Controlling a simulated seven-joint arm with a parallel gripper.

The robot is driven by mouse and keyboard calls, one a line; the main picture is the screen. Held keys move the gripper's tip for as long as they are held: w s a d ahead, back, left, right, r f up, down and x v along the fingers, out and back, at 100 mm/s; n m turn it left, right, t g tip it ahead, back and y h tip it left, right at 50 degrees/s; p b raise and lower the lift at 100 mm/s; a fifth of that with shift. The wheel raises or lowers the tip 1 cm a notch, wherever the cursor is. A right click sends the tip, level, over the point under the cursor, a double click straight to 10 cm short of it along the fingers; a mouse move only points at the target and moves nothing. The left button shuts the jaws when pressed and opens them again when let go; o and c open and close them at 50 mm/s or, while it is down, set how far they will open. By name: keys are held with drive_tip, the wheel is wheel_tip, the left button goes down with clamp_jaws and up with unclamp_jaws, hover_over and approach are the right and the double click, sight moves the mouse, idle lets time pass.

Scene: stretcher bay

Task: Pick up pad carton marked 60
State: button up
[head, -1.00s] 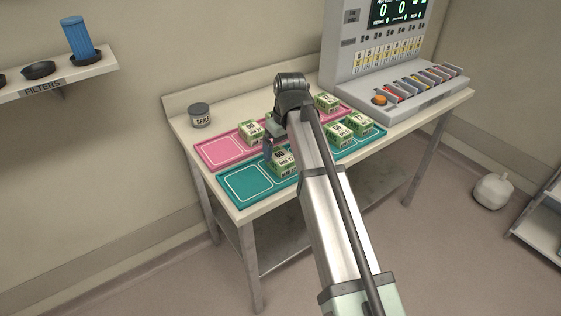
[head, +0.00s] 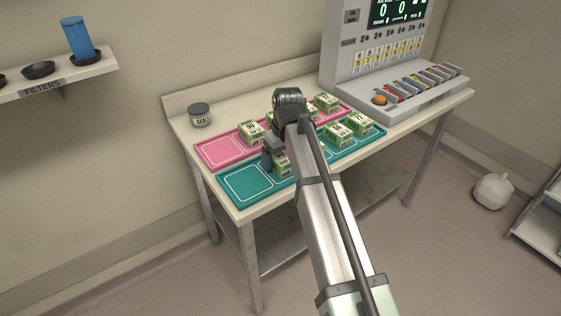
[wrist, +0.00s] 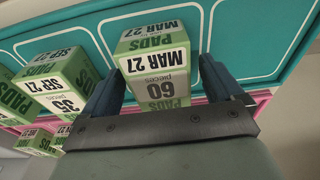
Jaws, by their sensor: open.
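The pad carton marked 60 (wrist: 158,62) is green and white and reads "60 pieces" and "MAR 27". In the wrist view it sits between the two fingers of my gripper (wrist: 160,95). The fingers are open, one on each side of it. In the head view my gripper (head: 276,158) is over the teal tray (head: 243,183) at the front of the table, and the carton (head: 284,168) is partly hidden behind it. I cannot tell whether either finger touches the carton.
A carton marked 35 (wrist: 62,98) stands close beside one finger. More cartons (head: 338,133) stand on the teal tray, and others on the pink tray (head: 218,152) behind. A grey tin (head: 200,115) and a display console (head: 352,70) are at the back. The teal tray's left compartment is empty.

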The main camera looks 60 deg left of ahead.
drive_tip(key=shift+f, duration=0.1)
idle(0.3)
drive_tip(key=c, duration=1.2)
